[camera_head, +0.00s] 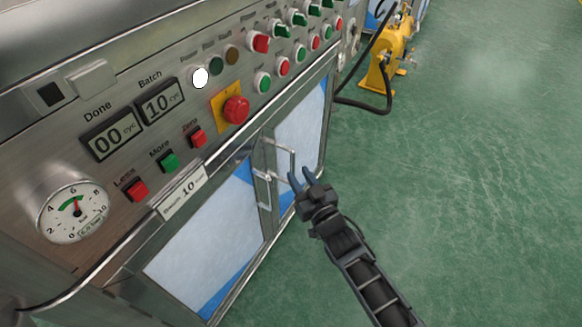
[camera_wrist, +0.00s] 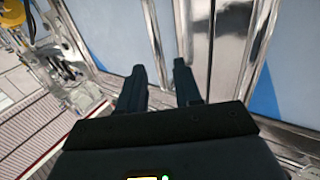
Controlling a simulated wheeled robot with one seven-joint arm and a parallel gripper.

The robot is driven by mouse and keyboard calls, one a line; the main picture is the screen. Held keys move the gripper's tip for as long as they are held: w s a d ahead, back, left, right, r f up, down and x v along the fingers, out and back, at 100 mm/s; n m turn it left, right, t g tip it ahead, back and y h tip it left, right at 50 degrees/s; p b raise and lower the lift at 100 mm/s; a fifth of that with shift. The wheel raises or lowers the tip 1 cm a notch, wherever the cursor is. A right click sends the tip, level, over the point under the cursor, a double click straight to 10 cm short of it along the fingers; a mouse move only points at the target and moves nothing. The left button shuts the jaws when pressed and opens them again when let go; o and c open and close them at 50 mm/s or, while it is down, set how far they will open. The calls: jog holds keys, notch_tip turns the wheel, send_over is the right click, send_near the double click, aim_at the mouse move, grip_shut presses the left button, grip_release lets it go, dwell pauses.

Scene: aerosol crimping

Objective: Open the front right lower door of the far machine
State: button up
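The machine's lower right door (camera_head: 301,125) has a pale panel with blue patches in a metal frame, and looks shut. Its metal bar handle (camera_head: 284,150) stands near the seam between the two lower doors. My gripper (camera_head: 302,178) is just right of and below this handle, fingers pointing toward the door. In the wrist view my gripper (camera_wrist: 161,72) has its fingers apart, and a metal bar (camera_wrist: 153,35) runs down into the line of the gap between them. Whether the bar sits inside the gap or beyond it is unclear.
The lower left door (camera_head: 205,240) has its own handle (camera_head: 262,190) close to the right one. Above is the control panel (camera_head: 150,140) with buttons, displays and a gauge. A yellow device (camera_head: 390,45) with a black hose stands behind right. Green floor (camera_head: 480,190) is clear at right.

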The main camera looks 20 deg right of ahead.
aim_at(293, 167)
jog(key=shift+w+a+b, duration=0.1)
jog(key=shift+w+b, duration=0.65)
jog(key=shift+w, duration=1.9)
jog(key=shift+c, duration=0.4)
grip_shut()
